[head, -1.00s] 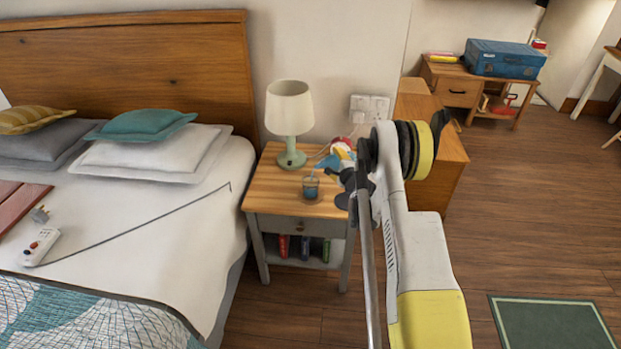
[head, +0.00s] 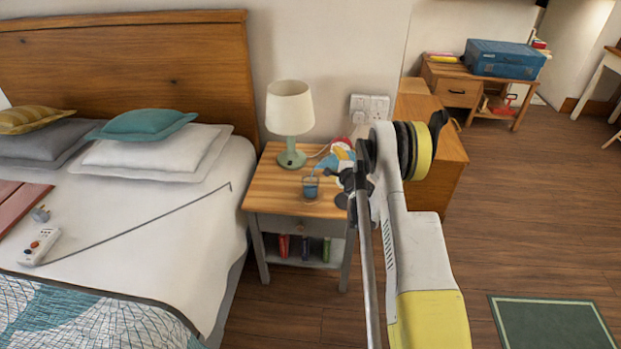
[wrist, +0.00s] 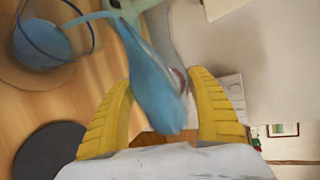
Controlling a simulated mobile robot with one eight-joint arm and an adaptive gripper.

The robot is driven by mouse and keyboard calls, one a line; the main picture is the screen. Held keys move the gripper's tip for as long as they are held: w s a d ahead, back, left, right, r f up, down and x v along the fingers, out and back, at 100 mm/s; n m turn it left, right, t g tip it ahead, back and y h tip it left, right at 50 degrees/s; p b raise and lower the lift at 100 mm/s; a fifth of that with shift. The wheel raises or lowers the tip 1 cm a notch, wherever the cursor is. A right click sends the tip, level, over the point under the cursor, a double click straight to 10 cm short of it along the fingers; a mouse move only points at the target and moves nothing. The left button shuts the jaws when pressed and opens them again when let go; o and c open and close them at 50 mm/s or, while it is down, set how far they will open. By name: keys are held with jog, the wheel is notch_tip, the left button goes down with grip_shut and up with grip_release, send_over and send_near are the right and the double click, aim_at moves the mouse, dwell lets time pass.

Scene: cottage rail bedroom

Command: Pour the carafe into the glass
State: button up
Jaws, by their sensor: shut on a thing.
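The glass (head: 310,187) stands upright on the bedside table (head: 270,190) with blue liquid in it. It also shows at the upper left of the wrist view (wrist: 38,40). The clear carafe (head: 323,163), with blue liquid inside, is tilted with its mouth toward the left, above and beside the glass. A thin blue stream seems to run down into the glass. In the wrist view the carafe (wrist: 155,85) lies between the yellow fingers of my gripper (wrist: 160,110), which is shut on it. My arm hides part of the carafe in the head view.
A lamp (head: 290,120) stands behind the glass. A dark round disc (wrist: 50,150) lies on the tabletop near my gripper. A red and white item shows close behind the carafe. The bed (head: 150,215) is at left; a wooden cabinet (head: 440,160) is at right.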

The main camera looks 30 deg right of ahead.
jog(key=shift+a+n, duration=0.25)
jog(key=shift+n, duration=0.05)
dwell(1.9)
jog(key=shift+s, duration=0.1)
